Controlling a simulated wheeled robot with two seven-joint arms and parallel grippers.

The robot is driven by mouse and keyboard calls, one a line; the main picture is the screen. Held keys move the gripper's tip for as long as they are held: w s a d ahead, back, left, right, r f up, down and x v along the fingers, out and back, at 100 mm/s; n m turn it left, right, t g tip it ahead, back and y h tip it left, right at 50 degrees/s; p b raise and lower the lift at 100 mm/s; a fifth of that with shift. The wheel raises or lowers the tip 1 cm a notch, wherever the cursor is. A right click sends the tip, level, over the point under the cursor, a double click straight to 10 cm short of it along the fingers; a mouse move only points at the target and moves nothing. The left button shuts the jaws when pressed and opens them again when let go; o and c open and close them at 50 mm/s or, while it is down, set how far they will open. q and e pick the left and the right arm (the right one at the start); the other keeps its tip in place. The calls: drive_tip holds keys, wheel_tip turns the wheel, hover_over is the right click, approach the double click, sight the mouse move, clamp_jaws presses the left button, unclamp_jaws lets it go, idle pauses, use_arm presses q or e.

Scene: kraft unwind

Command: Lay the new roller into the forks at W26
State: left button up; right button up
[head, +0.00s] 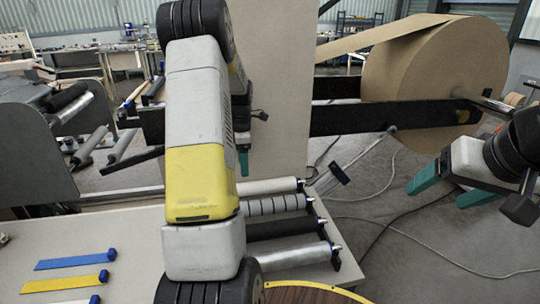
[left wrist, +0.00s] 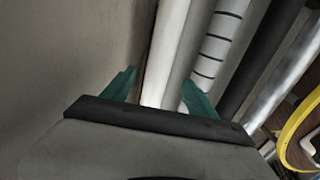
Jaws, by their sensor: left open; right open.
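Several rollers lie side by side in a rack on the table: a plain light one (head: 270,187), a striped one (head: 275,206), a black one (head: 285,227) and a silver one (head: 300,256). I cannot tell which is the new one. My left gripper (head: 243,161) is mostly hidden behind my arm, above the back of the rack. In the left wrist view its open fingers (left wrist: 160,78) stand either side of the plain roller (left wrist: 182,50), apparently not gripping it. My right gripper (head: 443,187) is open and empty at the right. No W26 label is readable.
A big kraft roll (head: 437,85) hangs on black arms (head: 360,117) at the back right. Blue (head: 75,259) and yellow (head: 65,282) tools lie at the table's left. A yellow-rimmed brown round thing (head: 310,293) is in front. Cables cross the floor.

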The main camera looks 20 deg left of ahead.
sight(245, 183)
use_arm(q)
drive_tip(key=shift+f, duration=5.85)
drive_tip(key=shift+r, duration=0.1)
clamp_jaws()
